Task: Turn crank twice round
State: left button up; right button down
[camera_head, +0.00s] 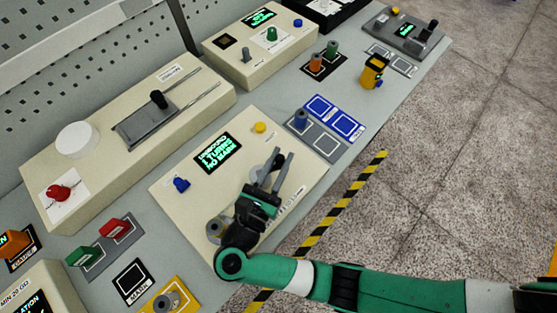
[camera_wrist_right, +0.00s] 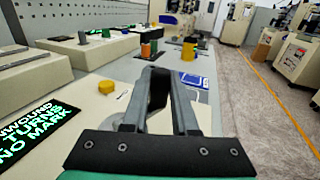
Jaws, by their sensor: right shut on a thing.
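The winding station is a cream box (camera_head: 180,190) with a dark display (camera_head: 218,153) of green text, where "TURNS" and "NO MARK" can be read. My right gripper (camera_head: 276,170) reaches over the front right part of this box, its two grey fingers pointing away from me. It is shut on the crank's black handle (camera_wrist_right: 158,88), which shows between the fingers in the right wrist view. The crank's arm and hub are mostly hidden under the gripper. A grey round part (camera_head: 214,228) shows left of my wrist. My left gripper is in neither view.
A yellow button (camera_head: 260,127) and a blue knob (camera_head: 181,184) stand up from the box. A grey mat (camera_head: 326,145) with a blue spindle (camera_head: 301,118) lies behind it.

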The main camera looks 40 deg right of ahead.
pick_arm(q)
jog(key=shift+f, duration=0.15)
pick_arm(e)
jog(key=c, duration=0.7)
grip_release()
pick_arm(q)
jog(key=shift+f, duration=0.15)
pick_arm(e)
jog(key=shift+s, duration=0.1)
